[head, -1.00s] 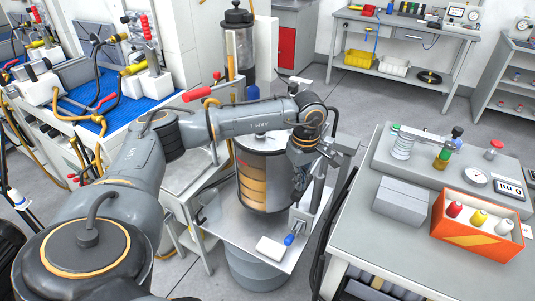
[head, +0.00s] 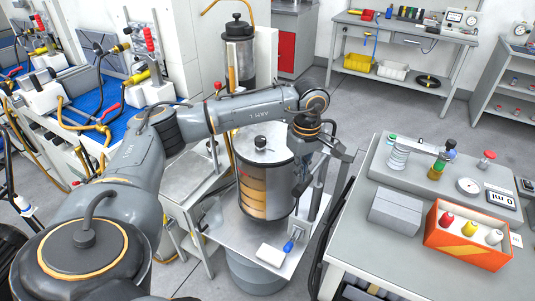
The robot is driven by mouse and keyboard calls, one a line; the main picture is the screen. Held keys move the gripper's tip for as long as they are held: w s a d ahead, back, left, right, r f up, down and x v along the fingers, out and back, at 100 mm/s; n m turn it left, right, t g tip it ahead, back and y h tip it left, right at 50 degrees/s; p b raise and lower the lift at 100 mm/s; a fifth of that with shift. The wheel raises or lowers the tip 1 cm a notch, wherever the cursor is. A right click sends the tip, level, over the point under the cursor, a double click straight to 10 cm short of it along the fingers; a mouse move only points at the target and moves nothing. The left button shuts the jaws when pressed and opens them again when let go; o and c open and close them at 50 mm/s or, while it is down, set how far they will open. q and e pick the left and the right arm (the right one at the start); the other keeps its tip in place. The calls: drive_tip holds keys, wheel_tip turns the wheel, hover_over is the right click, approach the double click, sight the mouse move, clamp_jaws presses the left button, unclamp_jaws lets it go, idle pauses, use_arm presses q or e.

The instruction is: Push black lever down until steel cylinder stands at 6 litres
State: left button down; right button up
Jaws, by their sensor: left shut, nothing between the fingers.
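The steel cylinder (head: 262,205) stands upright on a metal plate, with a black knob on its lid and a tall window showing tan and orange bands. Its litre marks are too small to read. My left gripper (head: 300,190) points down at the cylinder's right side, close to the upright post there. It is shut with nothing held. I cannot tell whether it touches the cylinder or the post. I cannot pick out the black lever for certain; my wrist and gripper cover part of that area. My right gripper is out of view.
The metal plate (head: 238,243) carries a white block and a blue-handled part (head: 289,246). A grey bench (head: 372,245) on the right holds a grey box (head: 397,212), an orange crate of bottles (head: 462,254) and gauges. A blue-topped bench (head: 82,105) stands at left.

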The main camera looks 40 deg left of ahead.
use_arm(q)
drive_tip(key=shift+f, duration=0.1)
idle(0.5)
wheel_tip(320, 180, down, 12)
drive_tip(key=b, duration=0.9)
wheel_tip(320, 180, up, 12)
drive_tip(key=p, duration=0.7)
drive_tip(key=shift+r+p, duration=0.25)
drive_tip(key=shift+p, duration=0.15)
idle(0.5)
